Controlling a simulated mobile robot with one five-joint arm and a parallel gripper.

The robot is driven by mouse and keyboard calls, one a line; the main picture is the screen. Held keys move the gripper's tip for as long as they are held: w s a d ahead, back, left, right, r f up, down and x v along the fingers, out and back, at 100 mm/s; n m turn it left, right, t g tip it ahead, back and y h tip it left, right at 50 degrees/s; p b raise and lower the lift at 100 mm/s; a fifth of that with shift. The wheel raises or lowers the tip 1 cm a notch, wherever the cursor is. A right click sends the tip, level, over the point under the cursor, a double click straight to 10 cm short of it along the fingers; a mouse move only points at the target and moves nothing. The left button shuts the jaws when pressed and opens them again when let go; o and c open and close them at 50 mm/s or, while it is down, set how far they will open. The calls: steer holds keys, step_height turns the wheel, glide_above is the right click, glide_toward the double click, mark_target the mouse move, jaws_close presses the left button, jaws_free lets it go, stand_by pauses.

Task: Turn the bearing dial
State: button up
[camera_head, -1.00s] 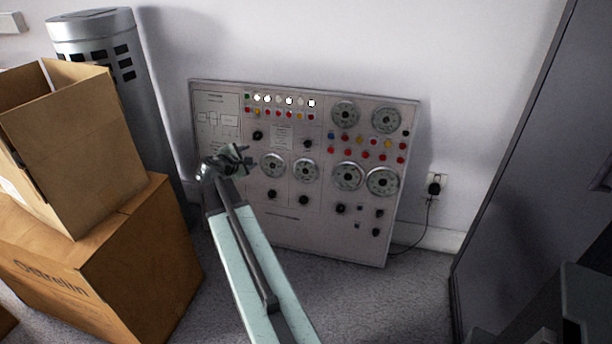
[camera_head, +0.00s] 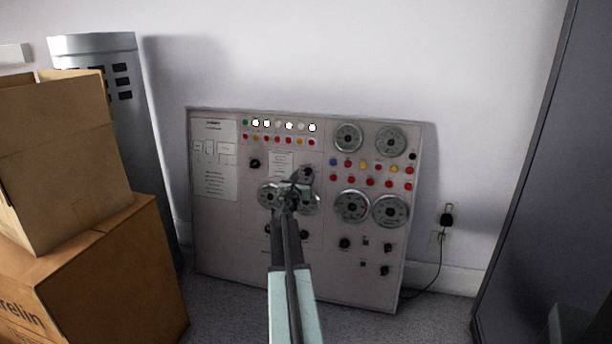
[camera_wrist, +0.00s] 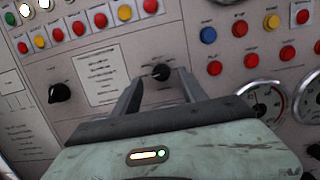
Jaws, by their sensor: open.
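The grey control panel (camera_head: 230,240) leans against the wall and carries several small black knobs and round gauges. I cannot read which knob is the bearing dial. My gripper (camera_head: 296,184) is in front of the panel's middle, hiding part of two gauges. In the wrist view, my gripper (camera_wrist: 160,88) is open, with one finger on each side below a black knob (camera_wrist: 161,72). The knob lies just beyond the fingertips, in line with the gap; I cannot tell whether they touch. Another black knob (camera_wrist: 60,92) is to the left.
Cardboard boxes (camera_head: 110,270) are stacked at the left, before a grey cylinder (camera_head: 150,130). A dark cabinet (camera_head: 530,170) stands at the right. A plug with a cable (camera_head: 446,220) is in the wall right of the panel. Carpet shows below the panel.

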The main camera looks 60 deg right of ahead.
mark_target(306, 172)
steer(key=x, duration=0.4)
jaws_close()
steer(key=shift+w+d, duration=0.1)
steer(key=shift+w, duration=0.1)
steer(key=shift+s, duration=0.1)
